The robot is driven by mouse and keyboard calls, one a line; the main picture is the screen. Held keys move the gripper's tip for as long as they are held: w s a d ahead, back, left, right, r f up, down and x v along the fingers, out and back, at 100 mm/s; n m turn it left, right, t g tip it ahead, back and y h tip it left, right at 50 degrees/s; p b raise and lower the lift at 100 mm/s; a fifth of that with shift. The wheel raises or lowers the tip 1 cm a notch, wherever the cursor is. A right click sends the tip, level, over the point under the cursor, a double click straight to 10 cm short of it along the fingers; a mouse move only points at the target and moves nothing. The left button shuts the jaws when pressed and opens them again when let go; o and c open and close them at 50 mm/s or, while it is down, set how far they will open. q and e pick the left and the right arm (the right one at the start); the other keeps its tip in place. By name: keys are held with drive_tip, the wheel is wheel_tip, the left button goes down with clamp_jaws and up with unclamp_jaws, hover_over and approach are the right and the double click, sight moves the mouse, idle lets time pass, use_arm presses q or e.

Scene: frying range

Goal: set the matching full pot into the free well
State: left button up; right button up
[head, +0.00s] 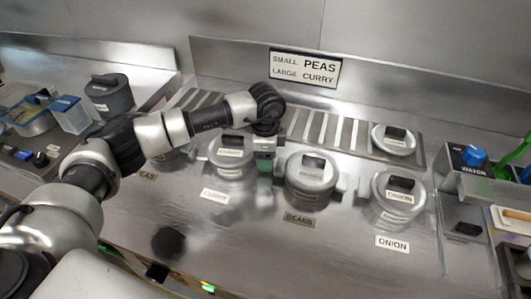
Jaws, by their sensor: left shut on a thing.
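A sign (305,68) on the back ledge reads SMALL PEAS, LARGE CURRY. A grey lidded pot (231,168) stands at the counter's middle behind a label (214,196) that seems to read CURRY. My left gripper (264,165) points down at this pot's right side, shut on what looks like its side handle. Whether the pot is lifted I cannot tell. A BEANS pot (311,175) stands just right of the gripper, and an ONION pot (398,198) further right. A pot near a PEAS label (147,174) is mostly hidden by my arm. My right gripper is out of view.
A slatted metal rack (333,132) runs along the back; a lidded pot (393,140) sits at its right end. My arm hides part of its left side. A dark pot (111,96) and blue-rimmed bin (33,117) stand left. A WATER unit (467,157) stands right.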

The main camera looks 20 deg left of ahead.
use_arm(q)
drive_tip(key=shift+f, duration=0.35)
idle(0.6)
